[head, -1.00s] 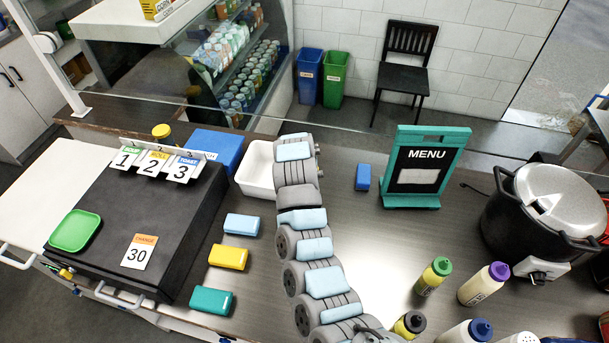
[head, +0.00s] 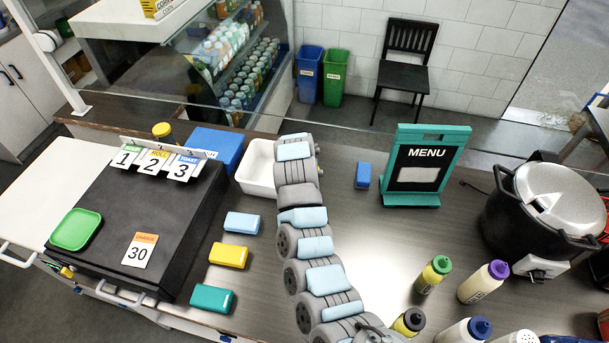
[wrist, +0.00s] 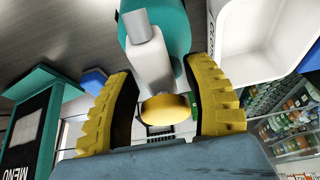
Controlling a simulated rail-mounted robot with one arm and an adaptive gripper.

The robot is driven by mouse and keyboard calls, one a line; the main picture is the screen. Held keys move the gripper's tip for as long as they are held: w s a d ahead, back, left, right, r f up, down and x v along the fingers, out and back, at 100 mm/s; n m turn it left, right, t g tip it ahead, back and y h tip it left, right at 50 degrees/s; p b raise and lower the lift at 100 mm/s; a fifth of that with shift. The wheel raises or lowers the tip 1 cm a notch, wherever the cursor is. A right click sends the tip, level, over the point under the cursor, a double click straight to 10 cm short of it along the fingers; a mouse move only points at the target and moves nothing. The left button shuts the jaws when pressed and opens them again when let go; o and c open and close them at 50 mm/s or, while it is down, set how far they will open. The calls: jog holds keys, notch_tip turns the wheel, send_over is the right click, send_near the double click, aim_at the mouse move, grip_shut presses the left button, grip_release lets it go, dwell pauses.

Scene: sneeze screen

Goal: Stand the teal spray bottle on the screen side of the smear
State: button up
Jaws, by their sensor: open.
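The teal spray bottle (wrist: 172,22) shows in the wrist view, with a teal body, a pale grey-white head and a rounded yellow part near my palm. My gripper (wrist: 158,75) has two yellow ridged fingers spread apart, one on each side of the bottle's head. Gaps show beside the head, so it is not clamped. In the head view the bottle and my gripper are hidden by my arm. The clear screen (head: 400,138) runs along the back of the counter. I cannot make out a smear.
A white tub (head: 257,168) stands just left of my arm; it also shows in the wrist view (wrist: 265,45). A blue block (head: 362,175) and the teal MENU board (head: 424,165) are right of it. Sponges lie left, squeeze bottles and a pot (head: 545,215) right.

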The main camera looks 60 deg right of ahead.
jog(key=v, duration=1.2)
jog(key=shift+b, duration=0.35)
